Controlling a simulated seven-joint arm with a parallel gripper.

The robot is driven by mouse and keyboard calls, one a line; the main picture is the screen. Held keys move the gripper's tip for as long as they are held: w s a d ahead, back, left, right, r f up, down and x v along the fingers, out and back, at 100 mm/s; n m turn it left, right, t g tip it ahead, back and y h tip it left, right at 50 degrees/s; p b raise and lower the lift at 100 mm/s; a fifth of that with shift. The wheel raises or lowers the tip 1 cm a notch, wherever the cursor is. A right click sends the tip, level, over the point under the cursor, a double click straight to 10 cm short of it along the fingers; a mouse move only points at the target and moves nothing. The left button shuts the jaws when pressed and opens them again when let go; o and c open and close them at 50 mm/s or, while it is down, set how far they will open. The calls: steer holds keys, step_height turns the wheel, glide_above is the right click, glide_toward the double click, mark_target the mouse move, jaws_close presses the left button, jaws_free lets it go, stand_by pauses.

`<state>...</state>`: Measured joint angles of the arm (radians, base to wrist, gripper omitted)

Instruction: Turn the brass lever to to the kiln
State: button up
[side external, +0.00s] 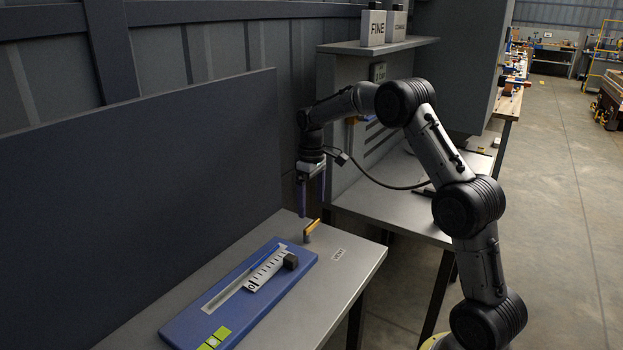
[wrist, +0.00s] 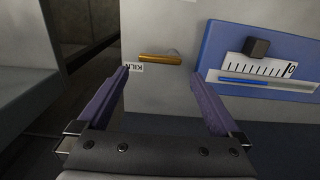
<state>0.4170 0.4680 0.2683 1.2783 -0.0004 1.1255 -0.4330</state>
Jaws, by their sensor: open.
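The brass lever (side external: 312,228) stands on the grey bench top, just beyond the far end of a blue board. In the wrist view the lever (wrist: 160,58) lies crosswise ahead of my fingertips, its grey pivot at the right. Its left end is close to a white label reading KILN (wrist: 134,67), upside down. My gripper (side external: 312,207) is open and empty, pointing down above the lever. In the wrist view my gripper (wrist: 159,76) has its two purple fingers spread, with the lever between their lines. No contact with the lever shows.
The blue board (side external: 195,318) carries a scale and a black slider knob (side external: 290,261). Another white label (side external: 338,254) sits on the bench (side external: 362,262). A dark panel (side external: 140,190) rises behind the bench. Two boxes, one marked FINE (side external: 373,28), stand on a shelf.

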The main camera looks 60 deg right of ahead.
mark_target(311, 224)
step_height(311, 224, up, 8)
steer(key=shift+f, duration=0.1)
stand_by(0.4)
steer(key=s+a+r+n+t, duration=0.1)
steer(key=s+a+r+t, duration=0.1)
steer(key=a+r, duration=0.55)
steer(key=s+a+r+n+t, duration=0.1)
steer(key=s+a+r, duration=0.3)
steer(key=s, duration=0.2)
steer(key=s+a+r+t, duration=0.1)
steer(key=s+a+r, duration=0.2)
steer(key=s+a, duration=0.15)
steer(key=s+a+f+m, duration=0.1)
steer(key=s+a+f, duration=0.1)
steer(key=s+f, duration=0.3)
steer(key=s+a+f+m+t, duration=0.1)
steer(key=s+f, duration=0.5)
steer(key=s, duration=0.6)
steer(key=shift+a+f+t, duration=0.25)
steer(key=shift+a+t, duration=0.05)
steer(key=shift+a, duration=0.4)
